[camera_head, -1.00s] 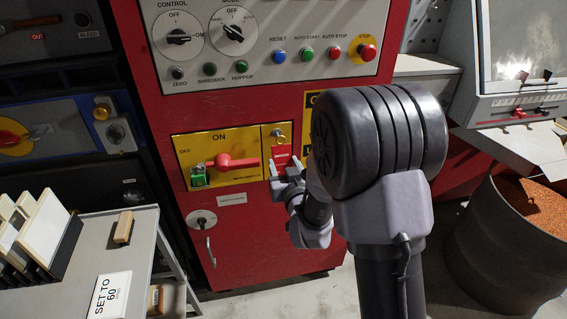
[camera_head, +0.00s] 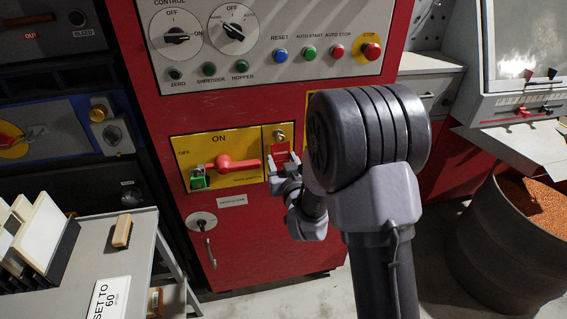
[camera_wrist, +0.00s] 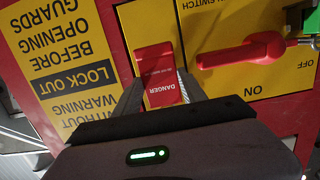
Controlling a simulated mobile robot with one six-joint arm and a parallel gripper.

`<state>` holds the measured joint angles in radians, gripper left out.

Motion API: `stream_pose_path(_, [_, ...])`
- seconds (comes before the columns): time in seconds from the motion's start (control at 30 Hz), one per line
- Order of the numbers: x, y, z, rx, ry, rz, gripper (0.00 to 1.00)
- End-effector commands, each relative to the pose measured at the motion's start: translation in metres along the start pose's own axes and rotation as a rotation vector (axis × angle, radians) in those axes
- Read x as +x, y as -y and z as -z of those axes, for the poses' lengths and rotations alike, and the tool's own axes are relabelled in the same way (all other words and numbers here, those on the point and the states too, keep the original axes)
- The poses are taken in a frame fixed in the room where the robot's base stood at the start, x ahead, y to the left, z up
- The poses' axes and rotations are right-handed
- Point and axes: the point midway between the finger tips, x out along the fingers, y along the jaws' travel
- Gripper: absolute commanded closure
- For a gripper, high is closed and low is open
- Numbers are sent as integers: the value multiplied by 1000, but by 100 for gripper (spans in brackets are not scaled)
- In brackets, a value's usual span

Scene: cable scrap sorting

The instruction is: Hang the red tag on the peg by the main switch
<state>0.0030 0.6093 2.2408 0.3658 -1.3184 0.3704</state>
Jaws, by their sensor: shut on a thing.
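The red tag (camera_head: 281,157), marked DANGER, is at the narrow yellow plate right of the main switch. In the wrist view the tag (camera_wrist: 160,70) lies between the two fingers of my gripper (camera_wrist: 160,88), which is shut on it. My gripper (camera_head: 283,172) also shows in the head view, just below the tag. The peg (camera_head: 279,136) is on the plate just above the tag; I cannot tell whether the tag touches or hangs on it. The wrist view does not show the peg. The main switch (camera_head: 236,164) has a red handle lying sideways.
A green padlock (camera_head: 198,181) is at the switch's left end. Control knobs and buttons are on the grey panel (camera_head: 265,60) above. A grey cart (camera_head: 142,235) stands at lower left, a drum (camera_head: 490,240) of orange granules at right.

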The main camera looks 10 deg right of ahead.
Motion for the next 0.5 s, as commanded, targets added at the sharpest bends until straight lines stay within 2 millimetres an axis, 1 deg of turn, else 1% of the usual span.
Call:
stream_pose_path(0.43, [0, 0, 0, 0, 1, 0, 100])
stream_pose_path(0.47, [0, 0, 0, 0, 1, 0, 49])
stream_pose_path(0.5, [0, 0, 0, 0, 1, 0, 42])
